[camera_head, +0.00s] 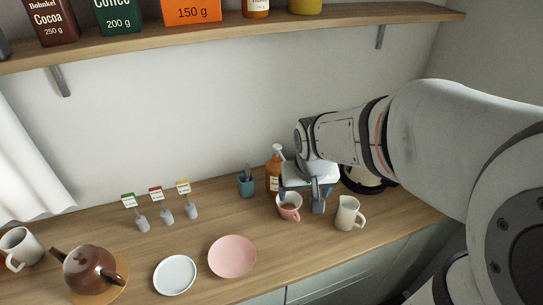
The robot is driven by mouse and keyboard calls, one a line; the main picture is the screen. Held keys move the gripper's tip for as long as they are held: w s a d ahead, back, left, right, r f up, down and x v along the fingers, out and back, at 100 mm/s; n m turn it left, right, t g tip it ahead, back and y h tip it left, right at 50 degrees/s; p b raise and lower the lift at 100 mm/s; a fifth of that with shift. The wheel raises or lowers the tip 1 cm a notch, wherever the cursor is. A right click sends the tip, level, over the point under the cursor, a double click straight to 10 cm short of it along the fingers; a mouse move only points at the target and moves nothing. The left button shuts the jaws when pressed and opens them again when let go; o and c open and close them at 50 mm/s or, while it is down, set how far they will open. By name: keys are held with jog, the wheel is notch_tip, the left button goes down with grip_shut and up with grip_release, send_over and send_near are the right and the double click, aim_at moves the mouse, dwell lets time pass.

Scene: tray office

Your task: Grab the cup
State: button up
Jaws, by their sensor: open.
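A pink cup (289,213) stands upright on the wooden counter (205,217), with a dark inside showing at its top. My gripper (301,201) is over the counter at the cup, with one finger on the right of it. The gripper body hides part of the cup's upper side. The gripper is open, and I cannot tell whether a finger touches the cup. A second cup, white with a handle (16,248), stands at the far left end of the counter.
A cream jug (348,213) stands close on the right of my gripper, and an amber pump bottle (273,176) just behind it. A blue pot (246,186), pink plate (232,257), white plate (175,275) and brown teapot (90,269) stand further left. A shelf (230,32) runs above.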

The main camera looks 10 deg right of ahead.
aim_at(289, 206)
jog(key=shift+o, duration=1.2)
jog(key=shift+m, duration=0.3)
jog(key=w+f, duration=0.3)
jog(key=w+f+b, duration=0.1)
jog(key=w+f, duration=0.1)
jog(key=f, duration=0.2)
jog(key=w+f, duration=0.3)
jog(key=f, duration=0.1)
jog(key=shift+w+a+f+b, duration=0.2)
jog(key=shift+w+a+b, duration=0.1)
jog(key=shift+a+b, duration=0.05)
jog(key=shift+x, duration=3.9)
jog(key=shift+c, duration=0.5)
jog(key=c, duration=1)
jog(key=shift+r, duration=0.15)
